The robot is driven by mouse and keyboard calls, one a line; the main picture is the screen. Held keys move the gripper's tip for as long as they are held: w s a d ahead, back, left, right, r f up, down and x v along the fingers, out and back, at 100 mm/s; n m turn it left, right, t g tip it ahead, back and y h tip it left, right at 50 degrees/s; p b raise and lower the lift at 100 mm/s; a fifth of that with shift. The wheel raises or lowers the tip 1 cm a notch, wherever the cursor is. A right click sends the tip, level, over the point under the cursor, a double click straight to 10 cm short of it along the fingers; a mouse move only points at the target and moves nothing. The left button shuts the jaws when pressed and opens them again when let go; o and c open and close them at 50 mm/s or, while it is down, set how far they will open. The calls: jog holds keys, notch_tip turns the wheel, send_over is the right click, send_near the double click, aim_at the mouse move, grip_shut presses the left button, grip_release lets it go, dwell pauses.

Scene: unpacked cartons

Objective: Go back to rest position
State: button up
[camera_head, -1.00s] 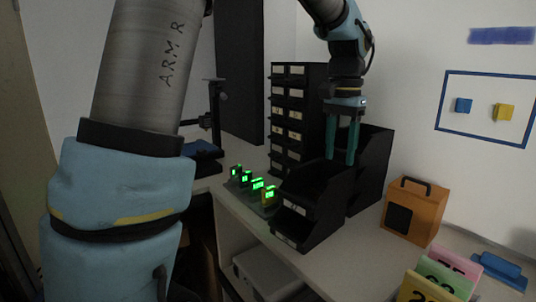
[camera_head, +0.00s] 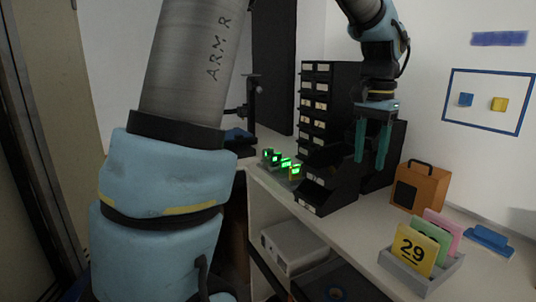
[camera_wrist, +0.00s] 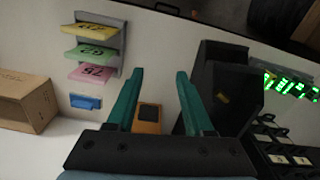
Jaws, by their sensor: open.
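My gripper (camera_head: 373,143) has teal fingers that are spread apart, with nothing between them. In the wrist view my gripper (camera_wrist: 155,80) is also open and empty. The orange box (camera_wrist: 148,113) shows beyond and between the fingers there, and the black bins (camera_wrist: 225,85) are to the right of them.
The white bench (camera_head: 375,225) holds an orange box with a handle (camera_head: 420,187), a tray of numbered cards (camera_head: 420,250), a blue block (camera_head: 488,240) and green-lit displays (camera_head: 282,162). A black drawer cabinet (camera_head: 318,100) stands behind. A cardboard box (camera_wrist: 28,103) shows at the wrist view's left.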

jog(key=s+a+f+n, duration=0.2)
jog(key=a+f+n, duration=0.2)
jog(key=a, duration=1)
jog(key=s+a+f+n+t, duration=0.1)
jog(key=a+f+n, duration=0.4)
jog(key=a+f, duration=0.5)
jog(key=s+a, duration=0.1)
jog(key=a, duration=0.3)
jog(key=shift+s+a+t, duration=0.2)
jog(key=shift+a+t, duration=0.1)
jog(key=shift+a, duration=0.05)
